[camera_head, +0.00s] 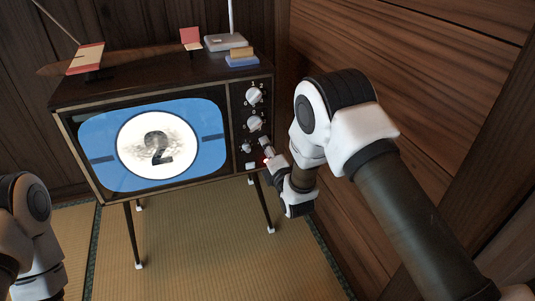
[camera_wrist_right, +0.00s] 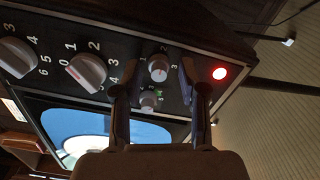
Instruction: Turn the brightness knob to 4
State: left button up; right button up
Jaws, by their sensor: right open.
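The television (camera_head: 160,85) has a column of knobs right of its screen; which is the brightness knob is not readable. In the head view, the upper knob (camera_head: 254,95) and second knob (camera_head: 255,123) are clear. In the right wrist view, two large numbered knobs (camera_wrist_right: 17,57) (camera_wrist_right: 87,69) lie left. A small numbered knob (camera_wrist_right: 158,67) and a smaller knob (camera_wrist_right: 150,100) beside a green mark lie between my fingers. My right gripper (camera_head: 267,151) is open at the lower knobs; its fingers also show in the wrist view (camera_wrist_right: 158,88). Contact is unclear. My left gripper is out of view.
A lit red lamp (camera_wrist_right: 219,73) sits near the panel edge, beyond one finger. The screen (camera_head: 158,143) shows a 2. A wooden wall (camera_head: 430,90) stands close on the right. Small items, including a blue-and-tan block (camera_head: 242,56), rest on the television. Tatami (camera_head: 190,250) in front is clear.

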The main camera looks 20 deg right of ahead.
jog(key=shift+w, duration=0.2)
grip_shut()
jog(key=shift+r, duration=0.1)
